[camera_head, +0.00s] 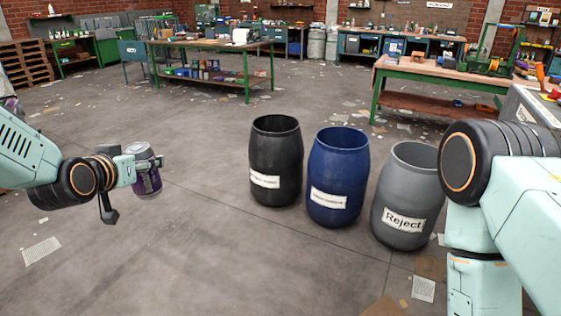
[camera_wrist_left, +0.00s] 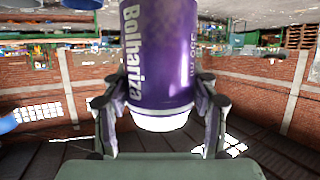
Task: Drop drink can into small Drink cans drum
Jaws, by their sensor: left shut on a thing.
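A purple and silver drink can (camera_head: 147,181) is held in the air at the left of the head view. My left gripper (camera_head: 143,172) is shut around it. The left wrist view shows the can (camera_wrist_left: 160,45) large between both fingers, with its purple print and pale end. Three drums stand on the floor right of the can: a black drum (camera_head: 276,155), a blue drum (camera_head: 338,165) and a grey drum (camera_head: 408,180). The grey one reads "Reject"; the other two labels are too small to read surely. The can is well apart from the drums. My right gripper is not visible.
A green workbench (camera_head: 210,44) stands behind the drums, and another bench (camera_head: 440,73) with tools is at the back right. Paper scraps lie on the concrete floor (camera_head: 200,240). The floor between the can and the black drum is clear.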

